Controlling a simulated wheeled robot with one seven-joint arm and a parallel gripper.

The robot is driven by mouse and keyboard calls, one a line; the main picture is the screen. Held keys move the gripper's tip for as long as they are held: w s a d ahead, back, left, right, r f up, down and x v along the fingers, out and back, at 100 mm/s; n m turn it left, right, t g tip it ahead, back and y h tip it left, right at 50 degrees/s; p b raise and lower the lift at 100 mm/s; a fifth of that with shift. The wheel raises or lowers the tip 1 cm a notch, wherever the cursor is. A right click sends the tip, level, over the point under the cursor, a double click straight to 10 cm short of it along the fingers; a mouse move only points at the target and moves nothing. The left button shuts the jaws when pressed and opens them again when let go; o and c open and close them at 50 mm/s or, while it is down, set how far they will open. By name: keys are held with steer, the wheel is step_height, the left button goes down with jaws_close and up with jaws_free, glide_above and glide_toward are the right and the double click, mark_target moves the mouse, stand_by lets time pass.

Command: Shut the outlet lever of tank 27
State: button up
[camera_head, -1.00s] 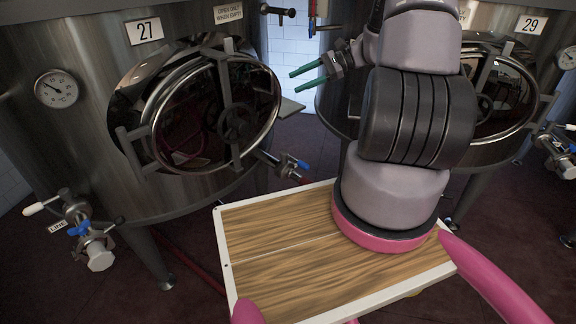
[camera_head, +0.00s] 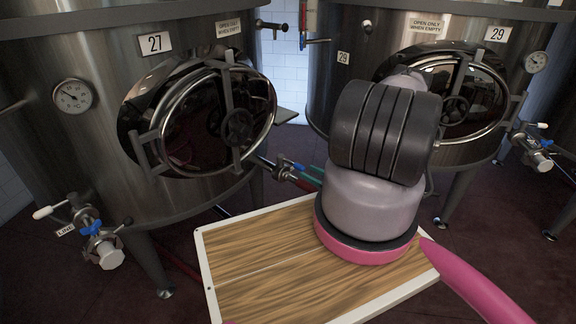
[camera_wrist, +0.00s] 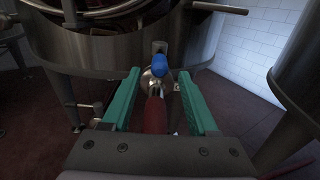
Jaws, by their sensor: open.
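Tank 27 (camera_head: 185,222) is the steel tank at the left in the head view, with a round hatch. A valve with a blue lever (camera_head: 298,167) sticks out low on its right side. In the wrist view a blue lever (camera_wrist: 160,64) stands ahead, between and just beyond my fingertips, above a dark red hose (camera_wrist: 155,115). My gripper (camera_wrist: 160,78) is open, its green fingers apart, with no visible contact with the lever. In the head view the green fingers (camera_head: 312,176) show beside this valve, mostly hidden by my arm.
A second valve with a blue handle (camera_head: 91,227) and a "LINE" tag (camera_head: 66,230) sits at the tank's left. Tank 29 (camera_head: 340,95) stands at the right. Tank legs and the hose are close below the gripper.

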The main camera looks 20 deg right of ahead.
mark_target(281, 158)
steer(key=x, duration=1)
steer(key=shift+w+a, duration=0.2)
steer(key=shift+w, duration=0.05)
jaws_close()
stand_by(1.0)
